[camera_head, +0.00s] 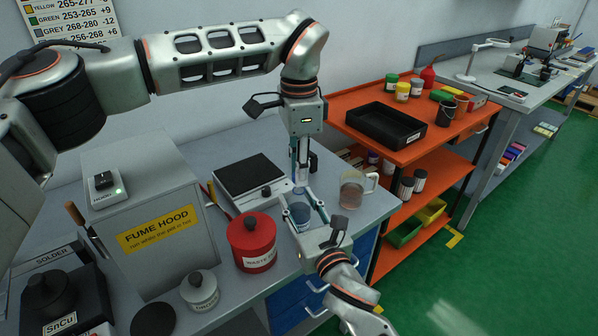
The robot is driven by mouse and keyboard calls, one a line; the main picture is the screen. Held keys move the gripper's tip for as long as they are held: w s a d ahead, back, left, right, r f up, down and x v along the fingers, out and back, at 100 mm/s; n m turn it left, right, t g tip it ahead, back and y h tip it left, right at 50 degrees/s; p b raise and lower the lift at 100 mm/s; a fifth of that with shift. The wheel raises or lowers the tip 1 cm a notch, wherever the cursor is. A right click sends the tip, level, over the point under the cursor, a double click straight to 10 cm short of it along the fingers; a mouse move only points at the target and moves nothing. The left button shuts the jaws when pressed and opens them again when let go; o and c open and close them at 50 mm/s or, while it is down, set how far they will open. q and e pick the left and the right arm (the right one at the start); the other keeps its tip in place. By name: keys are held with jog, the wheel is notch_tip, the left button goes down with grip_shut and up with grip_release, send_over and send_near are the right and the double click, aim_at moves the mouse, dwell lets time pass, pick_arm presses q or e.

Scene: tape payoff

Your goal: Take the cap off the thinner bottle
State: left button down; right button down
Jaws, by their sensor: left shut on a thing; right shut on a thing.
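A small bluish bottle (302,217), which looks like the thinner bottle, stands upright near the front edge of the grey bench. My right gripper (302,210) reaches in from the lower right, its fingers shut around the bottle's sides. My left gripper (299,184) points straight down from above, shut at the bottle's top. The cap is mostly hidden between the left fingertips, and I cannot tell whether it is still seated on the neck.
A glass mug (352,190) stands close on the right, a black-topped hot plate (249,176) behind left. A red waste can (252,243), a small grey lidded pot (200,291) and the fume hood (155,235) are left. An orange cart (399,151) stands right.

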dwell(0.3)
pick_arm(q)
jog(key=shift+r, duration=2.05)
pick_arm(e)
jog(key=c, duration=1.3)
grip_release()
